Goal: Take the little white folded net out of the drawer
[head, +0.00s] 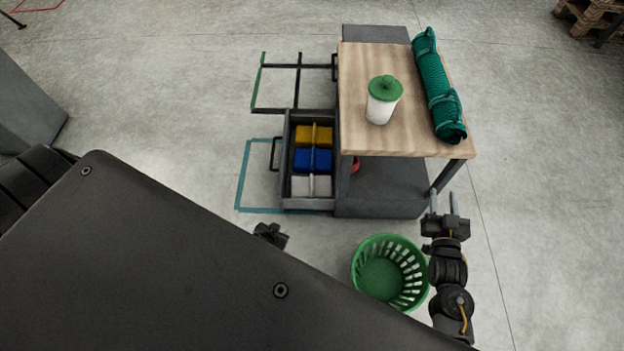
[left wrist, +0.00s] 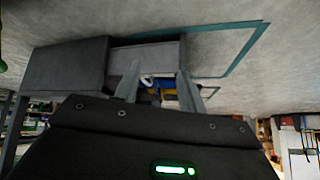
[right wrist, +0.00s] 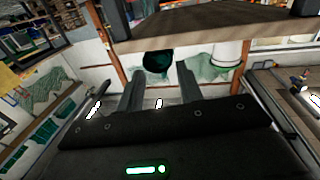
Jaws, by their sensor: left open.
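The little white folded net (head: 311,186) lies in the front compartment of the open drawer (head: 287,160), nearest to me. A blue folded net (head: 312,160) and a yellow one (head: 314,135) lie in the compartments behind it. My left gripper (head: 271,235) is partly hidden by my own body in the head view, in front of the drawer and apart from it. In the left wrist view its fingers (left wrist: 157,84) are open towards the drawer, with a bit of white net (left wrist: 147,80) showing between them. My right gripper (head: 443,199) is open and empty, right of the cabinet.
A green basket (head: 390,272) stands on the floor beside my right arm.

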